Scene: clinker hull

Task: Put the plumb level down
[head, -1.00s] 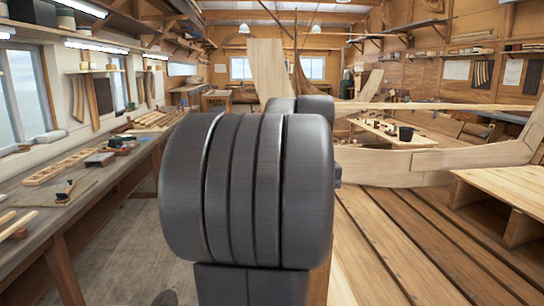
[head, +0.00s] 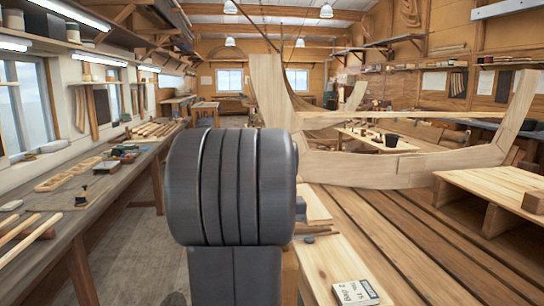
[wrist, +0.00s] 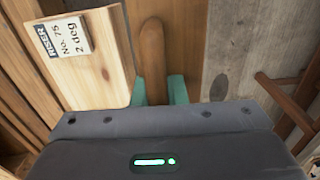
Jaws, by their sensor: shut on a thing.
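My gripper (wrist: 158,92) shows in the wrist view with two teal fingers. They are shut on a brown, round-ended wooden bar (wrist: 152,48), which I take to be the plumb level. The bar lies along the edge of a pale plank (wrist: 92,62) in that view. I cannot tell whether it touches the plank or is held above it. In the head view my own dark arm hides the gripper and the bar.
A white label (wrist: 63,38) reading "RISER No. 75 2 deg" is on the plank; it also shows in the head view (head: 355,292). A long workbench (head: 98,205) with tools runs along the left. The pale hull frame (head: 405,168) stands at right.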

